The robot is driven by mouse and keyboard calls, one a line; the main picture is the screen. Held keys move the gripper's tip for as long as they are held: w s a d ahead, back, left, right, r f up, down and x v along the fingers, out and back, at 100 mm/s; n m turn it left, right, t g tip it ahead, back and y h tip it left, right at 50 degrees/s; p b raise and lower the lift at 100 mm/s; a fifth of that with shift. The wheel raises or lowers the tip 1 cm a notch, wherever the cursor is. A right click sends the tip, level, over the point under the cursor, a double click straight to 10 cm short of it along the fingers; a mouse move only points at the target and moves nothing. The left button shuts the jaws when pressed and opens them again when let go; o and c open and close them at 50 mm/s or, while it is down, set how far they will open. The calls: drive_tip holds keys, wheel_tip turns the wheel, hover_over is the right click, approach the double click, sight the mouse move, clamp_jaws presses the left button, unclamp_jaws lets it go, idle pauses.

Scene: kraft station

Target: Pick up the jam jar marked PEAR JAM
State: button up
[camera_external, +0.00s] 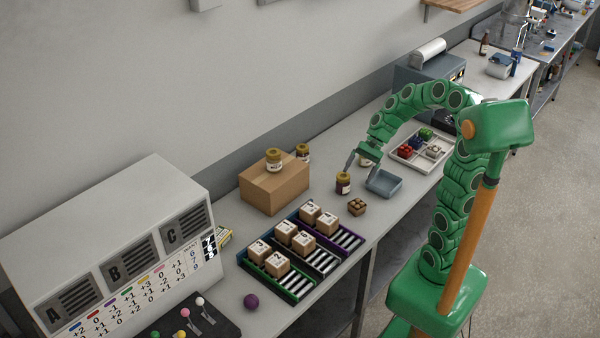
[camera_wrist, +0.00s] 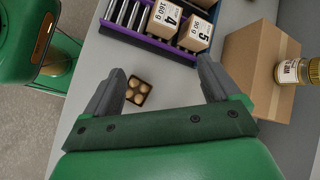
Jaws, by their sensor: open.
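A jam jar with a mustard-coloured lid (camera_external: 273,160) stands on a cardboard box; its label is too small to read here. A second jar (camera_external: 303,152) shows behind the box, and a third, dark jar (camera_external: 343,184) stands on the bench below my gripper (camera_external: 355,158). In the wrist view, a jar (camera_wrist: 292,71) by the cardboard box has a white label, only partly legible; another jar is cut off at the right edge. My gripper (camera_wrist: 160,66) is open, with no jar between its fingers. I cannot tell which jar is marked PEAR JAM.
The cardboard box (camera_external: 274,188) stands left of the dark jar. A small carton with round brown things (camera_external: 357,207), a blue-grey tray (camera_external: 383,184) and a white divided tray (camera_external: 420,151) lie nearby. Roller racks with numbered boxes (camera_external: 300,248) are in front.

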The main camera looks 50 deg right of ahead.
drive_tip(key=w+d+f+m+t, duration=0.35)
drive_tip(key=d+m, duration=0.25)
drive_tip(key=d, duration=0.5)
drive_tip(key=w+d+f+m+t, duration=0.3)
drive_tip(key=d+f+m, duration=0.15)
drive_tip(key=d, duration=0.65)
drive_tip(key=w+d+f+m+t, duration=0.35)
drive_tip(key=d+m, duration=0.25)
drive_tip(key=d, duration=0.5)
drive_tip(key=shift+w+d+r+x, duration=0.1)
drive_tip(key=shift+x, duration=1.15)
drive_tip(key=shift+w+d+r+x, duration=0.1)
drive_tip(key=shift+w+x, duration=0.05)
drive_tip(key=shift+x, duration=1.1)
drive_tip(key=shift+w+d+r+x, duration=0.1)
drive_tip(key=shift+x, duration=1.15)
drive_tip(key=c, duration=1.3)
